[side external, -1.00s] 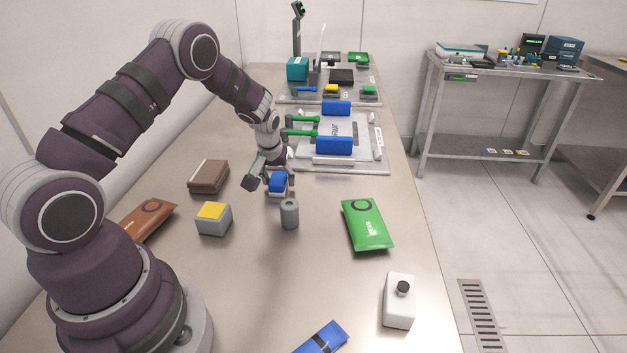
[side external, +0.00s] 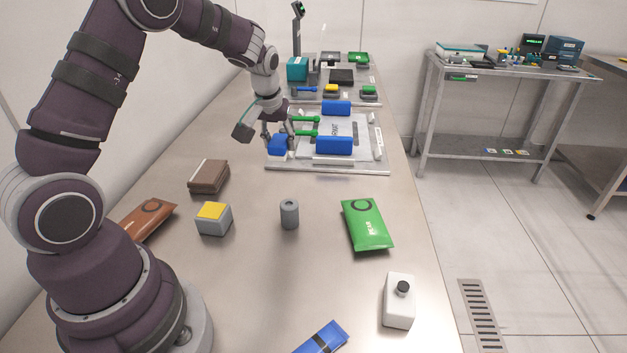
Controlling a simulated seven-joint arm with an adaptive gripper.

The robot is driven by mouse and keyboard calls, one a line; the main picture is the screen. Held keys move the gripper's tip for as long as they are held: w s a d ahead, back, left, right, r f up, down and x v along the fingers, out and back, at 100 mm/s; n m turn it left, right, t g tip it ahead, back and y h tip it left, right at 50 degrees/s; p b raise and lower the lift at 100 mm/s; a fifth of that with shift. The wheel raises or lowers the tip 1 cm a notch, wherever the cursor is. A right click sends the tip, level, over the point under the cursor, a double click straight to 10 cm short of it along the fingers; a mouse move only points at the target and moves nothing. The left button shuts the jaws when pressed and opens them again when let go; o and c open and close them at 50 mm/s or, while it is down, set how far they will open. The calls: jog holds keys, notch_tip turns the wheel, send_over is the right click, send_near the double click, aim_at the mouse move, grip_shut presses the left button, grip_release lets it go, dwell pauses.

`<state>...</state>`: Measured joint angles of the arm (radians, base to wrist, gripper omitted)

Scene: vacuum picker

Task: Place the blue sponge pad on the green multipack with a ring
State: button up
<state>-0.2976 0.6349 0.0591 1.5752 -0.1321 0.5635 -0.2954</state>
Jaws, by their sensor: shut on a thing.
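My gripper (side external: 275,133) is shut on the blue sponge pad (side external: 278,146) and points downward. The pad shows just below the fingers, in front of the left edge of the grey tray in this view. It appears to be held above the table, but its exact height is hard to judge. The fingers are small and partly hidden by the pad. The green multipack (side external: 370,229) lies flat on the table at centre right, with a dark ring (side external: 361,205) on its upper end. It is well apart from my gripper, nearer the camera, and nothing rests on it.
A grey cylinder (side external: 289,214) stands left of the multipack. A yellow-topped grey block (side external: 213,219), brown box (side external: 208,176), brown pouch (side external: 150,219), white bottle (side external: 399,303) and blue packet (side external: 322,338) lie around. The grey tray (side external: 370,166) holds blue blocks and green handles.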

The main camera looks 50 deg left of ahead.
jog(key=s+d+f+m+t+h, duration=0.15)
jog(key=s+d+m, duration=0.3)
jog(key=d, duration=0.45)
jog(key=s+d+m+h, duration=0.2)
jog(key=s+d+m, duration=0.25)
jog(key=d, duration=0.35)
send_over(372, 212)
jog(key=s, duration=0.2)
jog(key=shift+s+f+n+y, duration=0.1)
jog(key=shift+f+n+y, duration=0.2)
jog(key=shift+f, duration=0.5)
jog(key=shift+w, duration=0.25)
jog(key=shift+w+f, duration=0.2)
jog(key=shift+f, duration=1.55)
jog(key=shift+f, duration=0.15)
jog(key=o, duration=0.9)
